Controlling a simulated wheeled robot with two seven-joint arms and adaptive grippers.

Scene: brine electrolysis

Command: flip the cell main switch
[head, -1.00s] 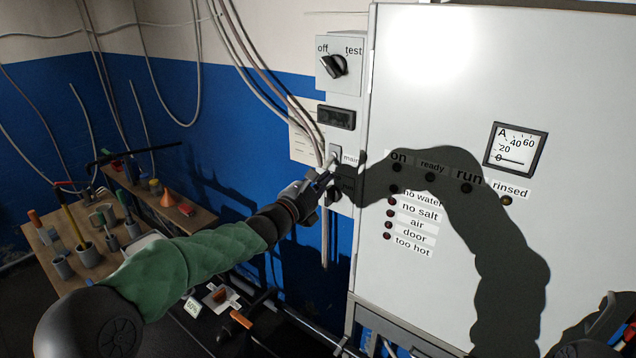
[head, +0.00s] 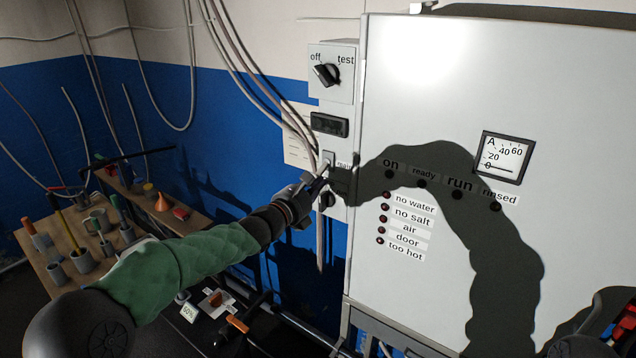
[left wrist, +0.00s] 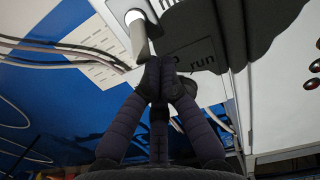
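The main switch (head: 329,158) is a small pale plate with a light lever, on the panel left of the big white cabinet, beside the partly shaded "main" label. In the left wrist view its pale lever (left wrist: 138,38) points down toward my fingertips. My left gripper (head: 318,184) is just below the switch. In the left wrist view my left gripper (left wrist: 160,72) has its dark fingers together, tips at the lever's lower end; I cannot tell whether they touch it. Nothing shows between the fingers. My right gripper is not in view.
An off/test knob (head: 327,74) and a dark display (head: 329,124) sit above the switch; a black knob (head: 326,200) sits below. Cables (head: 272,95) hang close on the left. The white cabinet (head: 420,300) carries lamps and a gauge (head: 506,157). A cluttered bench (head: 60,245) stands left.

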